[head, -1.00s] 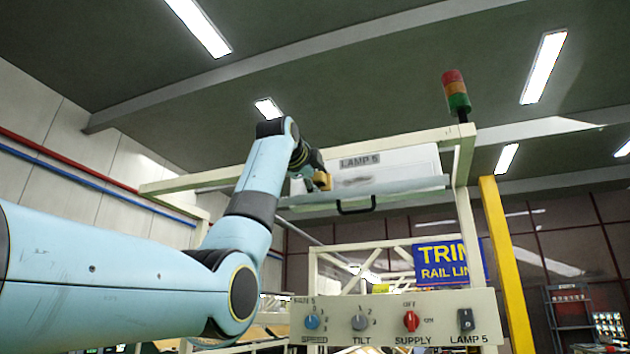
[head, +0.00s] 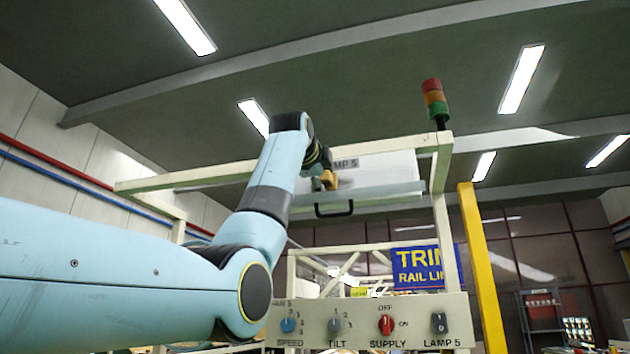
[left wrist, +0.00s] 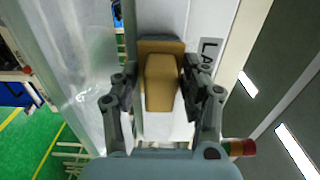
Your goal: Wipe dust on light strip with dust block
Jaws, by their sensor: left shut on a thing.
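The light strip (head: 390,168) is a white lamp body marked LAMP 5, high in a cream frame. My left gripper (head: 322,174) is up at its left part, in front of the start of the label. It is shut on the dust block (head: 331,181), a tan-yellow block. In the left wrist view the block (left wrist: 163,82) sits between the two dark fingers, with the strip's white face (left wrist: 158,16) behind it. I cannot tell whether block and strip touch. No dust shows clearly now; the arm and block hide part of the strip. My right gripper is not in view.
A clear cover (head: 385,194) with a black handle (head: 333,209) hangs open just under the strip. The frame's top bar (head: 200,176) and right post (head: 443,215) flank the arm. A control panel (head: 365,322) with knobs stands below, and a signal light (head: 435,102) above.

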